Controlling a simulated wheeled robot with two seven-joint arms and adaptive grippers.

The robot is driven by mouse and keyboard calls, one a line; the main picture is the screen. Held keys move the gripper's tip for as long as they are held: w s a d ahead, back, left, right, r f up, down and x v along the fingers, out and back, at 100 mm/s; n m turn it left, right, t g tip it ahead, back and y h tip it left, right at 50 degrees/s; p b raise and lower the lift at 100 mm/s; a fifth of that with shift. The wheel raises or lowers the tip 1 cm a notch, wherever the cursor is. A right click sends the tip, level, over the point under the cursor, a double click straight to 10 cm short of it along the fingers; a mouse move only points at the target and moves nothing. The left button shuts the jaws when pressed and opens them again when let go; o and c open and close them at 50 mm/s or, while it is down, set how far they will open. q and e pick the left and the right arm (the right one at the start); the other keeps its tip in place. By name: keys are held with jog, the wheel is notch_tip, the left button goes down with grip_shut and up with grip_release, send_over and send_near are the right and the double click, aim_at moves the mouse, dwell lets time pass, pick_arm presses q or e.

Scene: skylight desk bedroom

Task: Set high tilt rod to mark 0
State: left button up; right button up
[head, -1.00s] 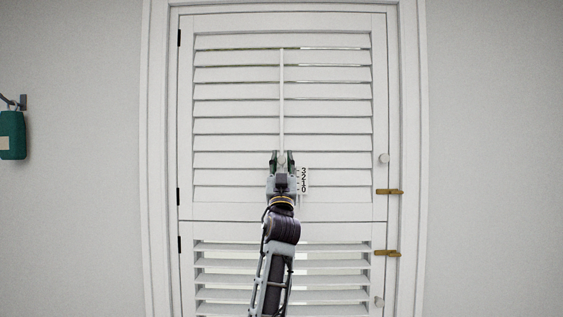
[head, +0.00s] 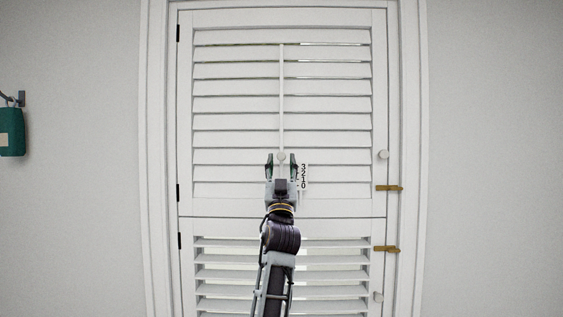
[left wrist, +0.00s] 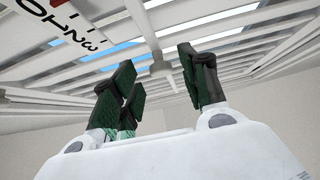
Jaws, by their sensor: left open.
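The high tilt rod (head: 281,100) is a thin white upright bar on the upper louvres, with a pale round knob (head: 281,156) at its lower end. A white scale (head: 304,176) marked 3, 2, 1, 0 from top to bottom sits just right of my gripper. My left gripper (head: 281,162) is open, its dark green fingers on either side of the knob with gaps. In the left wrist view, the knob (left wrist: 160,68) shows between the spread fingers, and the scale (left wrist: 62,28) is at the upper left. I cannot tell which mark the rod is at.
The white shutter has upper louvres (head: 230,105) and lower louvres (head: 335,275). Brass latches (head: 389,188) and small white knobs (head: 383,154) line its right side. A green item (head: 11,131) hangs on the left wall. The wall on the right is bare.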

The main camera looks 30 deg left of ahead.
pick_arm(q)
jog(key=v, duration=0.8)
jog(key=shift+s+f, duration=0.2)
jog(key=shift+f, duration=0.05)
dwell(0.6)
